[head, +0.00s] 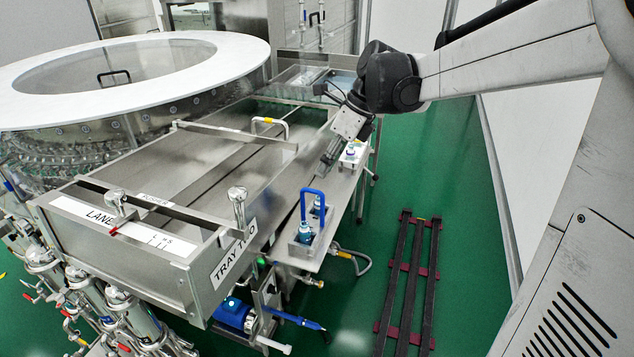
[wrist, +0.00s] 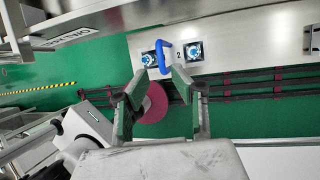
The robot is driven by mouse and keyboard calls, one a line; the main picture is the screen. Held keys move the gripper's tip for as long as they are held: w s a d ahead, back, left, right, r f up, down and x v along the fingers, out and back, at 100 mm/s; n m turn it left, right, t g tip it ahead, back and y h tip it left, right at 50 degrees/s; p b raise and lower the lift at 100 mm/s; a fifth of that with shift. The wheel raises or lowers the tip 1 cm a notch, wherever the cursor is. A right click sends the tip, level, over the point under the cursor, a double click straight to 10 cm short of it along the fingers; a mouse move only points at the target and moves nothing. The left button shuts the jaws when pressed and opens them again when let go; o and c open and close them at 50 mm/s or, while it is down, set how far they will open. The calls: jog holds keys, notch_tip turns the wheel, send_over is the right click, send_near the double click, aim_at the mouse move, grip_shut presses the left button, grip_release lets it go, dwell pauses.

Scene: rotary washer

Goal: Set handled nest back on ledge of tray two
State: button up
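The handled nest has a blue loop handle (head: 312,203) and blue-capped bottles (head: 305,232) on either side. It appears to sit upright on the steel ledge (head: 285,245) along the right side of tray two (head: 228,262). In the wrist view the blue handle (wrist: 164,58) shows beyond and between my fingertips, with a bottle in a dark square seat on each side. My gripper (head: 328,166) is above the ledge, behind the handle in the head view.
A second nest (head: 352,155) with a bottle stands farther back on the ledge. Bars and a yellow-marked handle (head: 270,122) cross the tray. The round washer (head: 130,75) is at left. A dark slatted rack (head: 408,285) lies on the green floor, which is otherwise open at right.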

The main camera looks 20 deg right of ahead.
jog(key=s+a+r+n+t+h, duration=0.1)
jog(key=s+n, duration=0.5)
jog(key=s+a+r+n+t+h, duration=0.1)
jog(key=s+a+r+n+h, duration=0.1)
jog(key=s+n, duration=0.35)
jog(key=s+f+n+t+h, duration=0.1)
jog(key=s+f+n+t, duration=0.3)
jog(key=s+n, duration=0.5)
jog(key=f+n, duration=0.1)
jog(key=n, duration=0.5)
jog(key=shift+s+a+h, duration=0.2)
jog(key=shift+a+h, duration=0.15)
jog(key=shift+h, duration=0.05)
notch_tip(320, 180, down, 5)
jog(key=b, duration=0.5)
jog(key=shift+f, duration=0.15)
